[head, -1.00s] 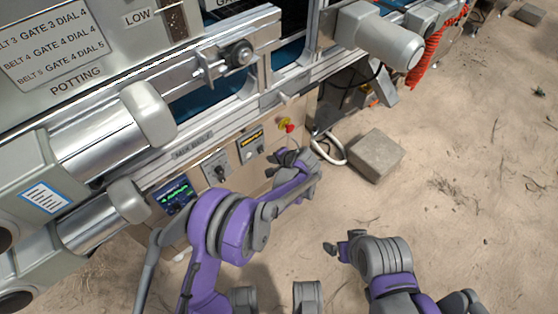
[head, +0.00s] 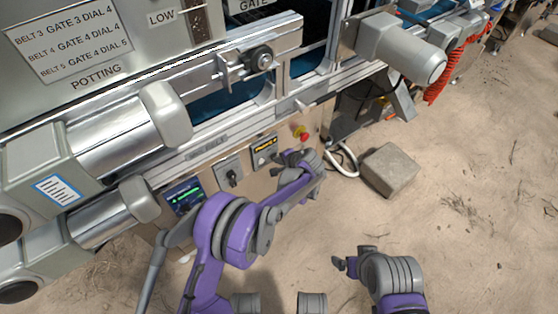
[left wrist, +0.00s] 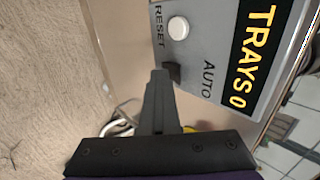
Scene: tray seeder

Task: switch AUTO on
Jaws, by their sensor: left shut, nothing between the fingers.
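The AUTO switch (left wrist: 176,72) is a small dark block on the grey counter panel (left wrist: 215,30), beside the AUTO lettering in the left wrist view. A white RESET button (left wrist: 178,27) is near it, and the display (left wrist: 257,50) reads TRAYS 0. My left gripper (left wrist: 160,76) is shut and empty, its tip right at the switch; I cannot tell whether it touches. In the head view my left gripper (head: 281,158) is at the lower edge of this panel (head: 263,146) and hides part of it. My right gripper (head: 340,263) hangs over the sand, away from the machine.
A red stop button on yellow (head: 303,136) is right of the panel. A rotary-switch panel (head: 230,173) and a screen (head: 183,196) are to its left. A concrete block (head: 390,170) lies on the sand. The sand in front is mostly clear.

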